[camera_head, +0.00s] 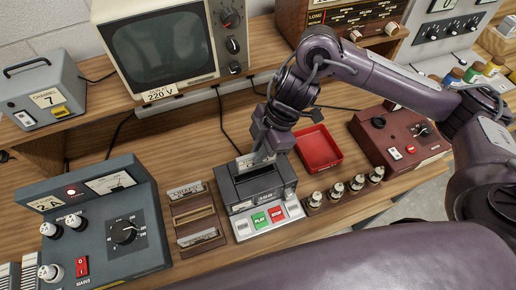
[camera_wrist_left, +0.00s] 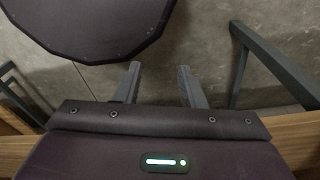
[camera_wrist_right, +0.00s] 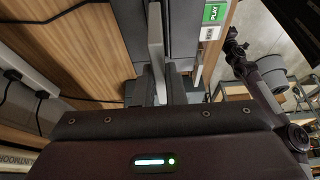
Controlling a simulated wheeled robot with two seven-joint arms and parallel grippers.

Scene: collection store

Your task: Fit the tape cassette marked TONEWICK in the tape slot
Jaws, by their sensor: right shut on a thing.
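A tape player (camera_head: 259,190) with a green PLAY key and a red STOP key stands on the bench. My right gripper (camera_head: 262,150) is directly above it, pointing down, shut on a pale-edged tape cassette (camera_head: 250,162) that stands upright at the player's top. The slot's mouth is hidden, and I cannot tell how deep the cassette sits. The held label is too small to read. The right wrist view shows the cassette edge-on (camera_wrist_right: 155,35) between the fingers. A brown rack (camera_head: 194,215) left of the player holds other cassettes. My left gripper (camera_wrist_left: 160,85) is open and empty, over the floor.
A red tray (camera_head: 318,148) and a row of bottle-like parts (camera_head: 335,194) stand right of the player. A grey mains unit (camera_head: 110,225) is at left, a dark red unit (camera_head: 400,138) at right, and a monitor (camera_head: 162,45) behind on a shelf.

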